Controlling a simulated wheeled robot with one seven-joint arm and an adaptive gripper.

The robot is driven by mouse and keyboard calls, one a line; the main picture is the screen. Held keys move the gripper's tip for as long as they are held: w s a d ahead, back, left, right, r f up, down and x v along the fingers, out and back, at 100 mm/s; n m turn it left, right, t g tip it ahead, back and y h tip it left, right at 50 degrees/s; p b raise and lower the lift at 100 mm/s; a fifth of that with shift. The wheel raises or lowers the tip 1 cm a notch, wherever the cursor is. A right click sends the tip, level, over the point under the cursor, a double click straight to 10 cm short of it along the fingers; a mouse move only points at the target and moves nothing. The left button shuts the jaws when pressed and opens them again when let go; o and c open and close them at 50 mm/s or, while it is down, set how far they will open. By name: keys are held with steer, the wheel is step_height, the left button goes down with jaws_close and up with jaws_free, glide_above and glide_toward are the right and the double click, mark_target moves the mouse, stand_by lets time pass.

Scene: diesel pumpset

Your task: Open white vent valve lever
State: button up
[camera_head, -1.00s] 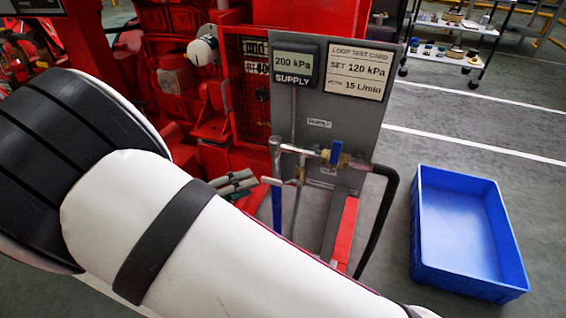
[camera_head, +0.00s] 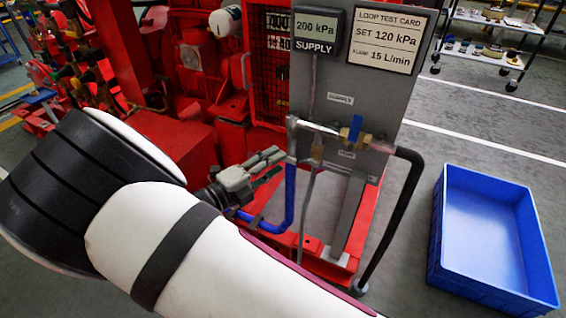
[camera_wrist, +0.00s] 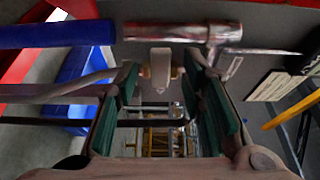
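My gripper (camera_head: 275,165) is left of the pipework on the grey panel (camera_head: 375,95), its fingers pointing at the pipe. In the wrist view my gripper (camera_wrist: 160,95) is open, with green pads on both sides. A small white piece (camera_wrist: 160,69), which looks like the vent valve lever seen end-on, lies between the pads below a metal pipe (camera_wrist: 165,32). I see a gap on each side of it. I cannot make out the white lever in the head view, where the fingers cover that spot. A blue lever (camera_head: 355,128) stands upright on a brass valve to the right.
A blue hose (camera_head: 290,195) drops from the pipe beside my gripper, and a black hose (camera_head: 400,210) hangs on the right. Red machinery (camera_head: 185,140) is close on the left. A blue crate (camera_head: 490,240) stands on the floor at right, with open floor around it.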

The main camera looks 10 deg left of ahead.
mark_target(294, 159)
steer(key=shift+b+x, duration=0.45)
steer(key=shift+x, duration=1.25)
jaws_close()
